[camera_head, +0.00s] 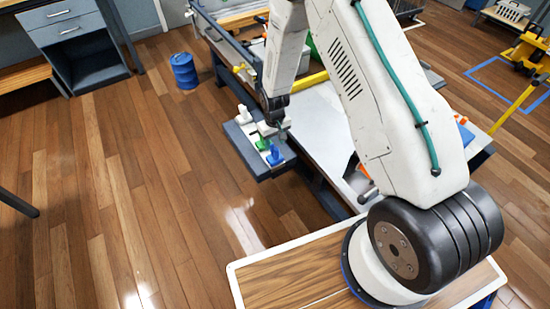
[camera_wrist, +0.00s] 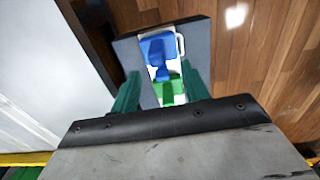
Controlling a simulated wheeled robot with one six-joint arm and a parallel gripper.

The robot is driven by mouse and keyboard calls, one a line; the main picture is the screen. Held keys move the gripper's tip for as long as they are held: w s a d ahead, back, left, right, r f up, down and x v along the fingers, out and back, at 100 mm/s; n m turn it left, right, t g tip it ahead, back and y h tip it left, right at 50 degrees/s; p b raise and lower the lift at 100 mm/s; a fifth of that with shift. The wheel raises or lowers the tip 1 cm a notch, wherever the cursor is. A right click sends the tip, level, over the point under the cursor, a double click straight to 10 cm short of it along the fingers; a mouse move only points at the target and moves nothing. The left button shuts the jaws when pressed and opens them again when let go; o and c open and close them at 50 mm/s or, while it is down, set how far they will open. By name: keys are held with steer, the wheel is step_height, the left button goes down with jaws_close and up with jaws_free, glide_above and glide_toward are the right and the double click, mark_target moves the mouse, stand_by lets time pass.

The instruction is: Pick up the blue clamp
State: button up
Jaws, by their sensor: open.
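The blue clamp (camera_head: 275,156) sits near the front end of a grey ledge (camera_head: 244,145) on the side of the workbench. In the wrist view the blue clamp (camera_wrist: 158,50) lies on a white strip, beyond my fingertips. A green clamp (camera_head: 263,144) is right beside it; in the wrist view the green clamp (camera_wrist: 168,90) is between my fingers. My gripper (camera_head: 282,130) is open above the ledge, close to the clamps. Its two green fingers (camera_wrist: 160,88) show on either side of the green clamp. I cannot tell whether they touch anything.
A white clamp (camera_head: 244,115) stands at the ledge's far end. The workbench top (camera_head: 318,120) lies to the right of the ledge. A blue barrel (camera_head: 184,70) stands on the wooden floor behind. The floor (camera_head: 150,190) left of the ledge is clear.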

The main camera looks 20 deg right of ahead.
mark_target(275, 148)
step_height(275, 148, down, 4)
steer(key=shift+d+f, duration=0.1)
steer(key=shift+f, duration=0.15)
steer(key=shift+c, duration=0.3)
jaws_close()
steer(key=shift+r, duration=0.15)
step_height(275, 148, up, 10)
steer(key=shift+f, duration=0.1)
